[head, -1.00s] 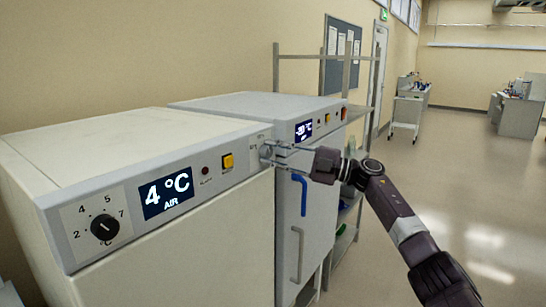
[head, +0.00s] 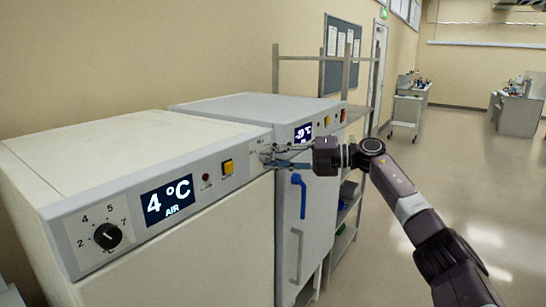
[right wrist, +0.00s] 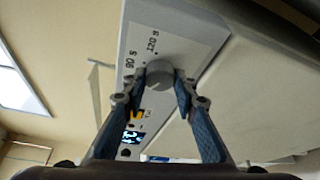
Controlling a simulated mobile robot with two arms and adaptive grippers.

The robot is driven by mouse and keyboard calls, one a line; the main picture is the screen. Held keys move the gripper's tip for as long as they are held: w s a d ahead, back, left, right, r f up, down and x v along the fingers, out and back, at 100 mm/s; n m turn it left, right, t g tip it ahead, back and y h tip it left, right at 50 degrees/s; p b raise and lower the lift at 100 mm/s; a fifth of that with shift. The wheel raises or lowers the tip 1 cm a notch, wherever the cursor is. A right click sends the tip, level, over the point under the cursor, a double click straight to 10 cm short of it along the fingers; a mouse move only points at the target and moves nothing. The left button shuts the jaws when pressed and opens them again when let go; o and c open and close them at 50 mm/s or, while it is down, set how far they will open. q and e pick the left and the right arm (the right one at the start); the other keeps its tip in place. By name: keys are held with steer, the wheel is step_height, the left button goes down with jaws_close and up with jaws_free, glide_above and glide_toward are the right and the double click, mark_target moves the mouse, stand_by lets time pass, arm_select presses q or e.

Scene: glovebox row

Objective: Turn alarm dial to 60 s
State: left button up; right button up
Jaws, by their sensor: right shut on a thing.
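The alarm dial (right wrist: 160,74) is a round grey knob at the right end of the near cabinet's front panel. In the right wrist view, "90 s" and "120 s" are printed beside it; other marks are hidden and its pointer setting cannot be read. My right gripper (right wrist: 163,88) has a fingertip on each side of the dial and is shut on it. In the head view, my right gripper (head: 268,155) reaches the panel from the right and mostly hides the dial. My left gripper is not in view.
The near cabinet (head: 125,148) also carries a black dial (head: 107,236), a "4 °C AIR" display (head: 167,199) and a yellow switch (head: 228,167). The floor at right is open.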

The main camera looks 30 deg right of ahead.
steer(key=shift+f, duration=0.1)
stand_by(0.4)
steer(key=o, duration=1.2)
steer(key=shift+c, duration=0.2)
steer(key=v, duration=1.2)
steer(key=shift+w+f, duration=0.1)
